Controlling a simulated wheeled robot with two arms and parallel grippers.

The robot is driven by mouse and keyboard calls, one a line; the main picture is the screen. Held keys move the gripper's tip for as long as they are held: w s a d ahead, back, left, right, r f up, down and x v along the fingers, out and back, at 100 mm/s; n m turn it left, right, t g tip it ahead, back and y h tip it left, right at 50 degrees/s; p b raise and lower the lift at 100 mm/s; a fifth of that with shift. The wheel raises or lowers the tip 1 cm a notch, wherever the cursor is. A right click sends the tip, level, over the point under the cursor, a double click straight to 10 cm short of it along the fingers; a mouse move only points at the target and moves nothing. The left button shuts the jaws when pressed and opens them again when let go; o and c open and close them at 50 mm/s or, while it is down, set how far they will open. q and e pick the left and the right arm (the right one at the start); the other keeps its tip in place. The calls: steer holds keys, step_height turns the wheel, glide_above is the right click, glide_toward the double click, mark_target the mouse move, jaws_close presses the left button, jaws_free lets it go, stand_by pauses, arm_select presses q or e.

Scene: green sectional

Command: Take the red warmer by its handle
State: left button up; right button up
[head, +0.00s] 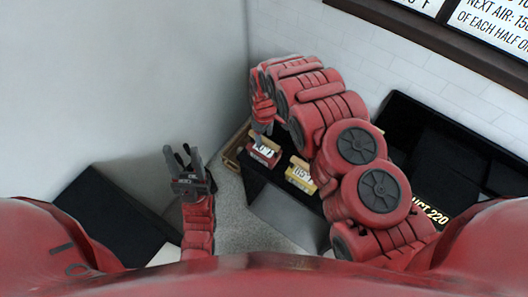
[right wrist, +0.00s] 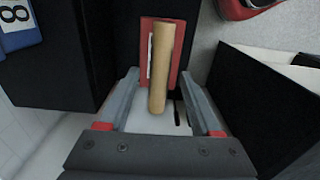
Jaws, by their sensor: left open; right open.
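The red warmer (head: 264,152) is a small red box with a white label at the left end of a dark counter. In the right wrist view, its red body (right wrist: 177,62) lies ahead, and its tan, rod-like handle (right wrist: 162,62) points towards the camera. My right gripper (right wrist: 160,84) is open, with one finger on each side of the handle's near part; I see gaps on both sides. In the head view my right gripper (head: 263,127) is just above the warmer, partly hidden by its arm. My left gripper (head: 180,158) is open and empty, well left of the warmer.
A yellow labelled box (head: 300,176) stands right of the red warmer on the dark counter (head: 268,184). A blue block marked 8 (right wrist: 18,28) shows at the upper left of the right wrist view. A black box (head: 112,222) stands at the lower left.

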mark_target(264, 139)
step_height(264, 139, down, 4)
steer(key=shift+r+b, duration=0.15)
steer(key=shift+b, duration=0.4)
jaws_close()
steer(key=shift+r, duration=0.1)
stand_by(0.8)
